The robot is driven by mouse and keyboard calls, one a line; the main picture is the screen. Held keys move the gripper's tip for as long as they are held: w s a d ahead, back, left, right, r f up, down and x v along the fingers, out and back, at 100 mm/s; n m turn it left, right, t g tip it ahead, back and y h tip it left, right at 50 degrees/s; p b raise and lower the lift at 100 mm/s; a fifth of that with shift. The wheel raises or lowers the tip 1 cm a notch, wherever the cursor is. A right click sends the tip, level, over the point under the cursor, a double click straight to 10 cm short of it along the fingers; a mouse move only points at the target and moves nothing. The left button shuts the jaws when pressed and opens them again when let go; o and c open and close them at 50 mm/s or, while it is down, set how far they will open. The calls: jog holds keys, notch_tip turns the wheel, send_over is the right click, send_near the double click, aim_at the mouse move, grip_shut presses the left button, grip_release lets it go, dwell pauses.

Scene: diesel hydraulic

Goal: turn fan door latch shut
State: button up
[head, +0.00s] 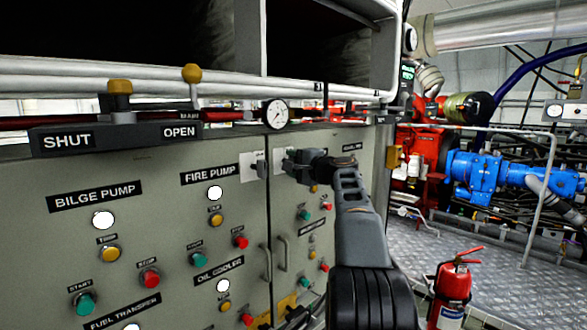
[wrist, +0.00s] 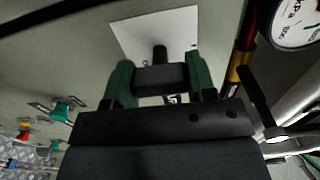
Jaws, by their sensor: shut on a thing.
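The fan door latch (wrist: 160,77) is a dark bar with a short stub, in front of a white plate (wrist: 158,32) on the grey panel in the wrist view. My gripper (wrist: 160,84) has its two green-padded fingers on either side of the bar and is shut on it. The bar lies crosswise between the fingers. In the head view my gripper (head: 290,162) is at the upper part of the right-hand cabinet door, and it hides most of the latch there. I cannot tell the latch's angle to its marks.
Grey cabinet doors (head: 150,185) carry buttons, lamps and handles (head: 267,263). A pressure gauge (head: 277,114) and red pipe (head: 225,115) run above. A red extinguisher (head: 451,295) stands at lower right. The chequered floor (head: 500,245) beyond has clear room.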

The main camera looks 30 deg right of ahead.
dwell(0.6)
jog(key=o, duration=0.9)
jog(key=shift+o, duration=0.2)
jog(key=s+d+b, duration=0.1)
jog(key=s+d, duration=0.1)
jog(key=s, duration=1.1)
jog(key=shift+s+d, duration=0.2)
jog(key=shift+s, duration=0.1)
jog(key=s+d+b, duration=0.1)
jog(key=s, duration=0.7)
jog(key=shift+d+b, duration=0.25)
jog(key=shift+b, duration=0.15)
jog(key=shift+w, duration=0.1)
